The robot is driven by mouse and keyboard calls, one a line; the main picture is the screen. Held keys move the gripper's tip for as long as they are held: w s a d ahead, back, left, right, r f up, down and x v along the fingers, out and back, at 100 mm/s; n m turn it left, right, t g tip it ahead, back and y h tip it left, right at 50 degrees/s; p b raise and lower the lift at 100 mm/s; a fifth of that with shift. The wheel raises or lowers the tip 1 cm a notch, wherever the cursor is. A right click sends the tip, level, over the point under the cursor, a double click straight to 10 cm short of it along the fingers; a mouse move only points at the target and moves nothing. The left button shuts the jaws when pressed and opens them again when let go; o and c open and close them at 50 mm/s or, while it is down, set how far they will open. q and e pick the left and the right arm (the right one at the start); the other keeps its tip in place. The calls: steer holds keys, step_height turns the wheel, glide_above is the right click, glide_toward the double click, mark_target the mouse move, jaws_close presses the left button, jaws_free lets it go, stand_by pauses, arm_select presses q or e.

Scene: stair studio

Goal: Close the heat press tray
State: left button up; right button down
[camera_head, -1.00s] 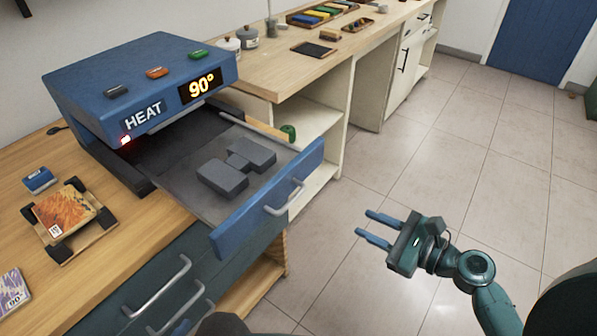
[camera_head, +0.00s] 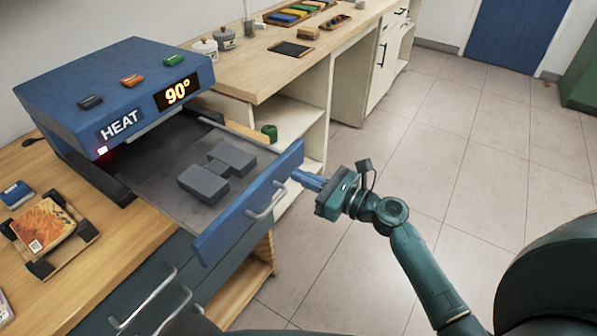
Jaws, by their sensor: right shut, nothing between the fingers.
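The blue heat press (camera_head: 120,92) with a 90° display stands on the wooden counter at the left. Its tray (camera_head: 160,180) is pulled out toward me, with grey blocks (camera_head: 217,172) lying on it. The tray has a blue front panel (camera_head: 235,222) with a pale handle (camera_head: 267,203). My right gripper (camera_head: 298,175) is shut and empty. Its fingertips are at the right end of the front panel, near the handle; I cannot tell whether they touch. My left gripper does not show.
Drawers with pale handles (camera_head: 142,302) are below the press. A wooden bench (camera_head: 270,65) with jars and trays runs behind. The tiled floor (camera_head: 440,165) at the right is clear.

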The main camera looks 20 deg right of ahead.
mark_target(229, 144)
steer(key=shift+w+a, duration=0.4)
steer(key=shift+w, duration=0.15)
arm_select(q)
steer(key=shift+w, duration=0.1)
arm_select(e)
steer(key=shift+w+a, duration=0.1)
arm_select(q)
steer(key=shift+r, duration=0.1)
